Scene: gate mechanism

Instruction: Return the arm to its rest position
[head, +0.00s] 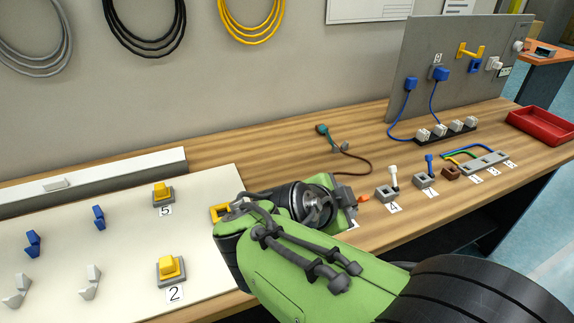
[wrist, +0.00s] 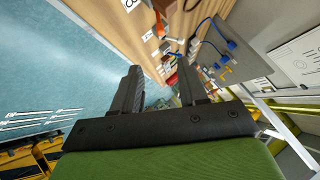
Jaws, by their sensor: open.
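My green arm reaches across the lower middle of the head view over the front of the wooden bench (head: 265,142). In the head view the dark gripper at its end is mostly hidden behind the arm. In the wrist view my gripper (wrist: 160,92) has its two dark fingers apart with nothing between them. The fingers point along the bench, with the floor to one side and the grey panel to the other. The gripper holds nothing.
A white board with yellow switches (head: 170,268) lies left of the arm. Lever switches (head: 387,193), a terminal block (head: 483,162) and a red tray (head: 543,125) are to the right. A grey panel (head: 430,100) with blue plugs stands behind. Coiled cables hang on the wall.

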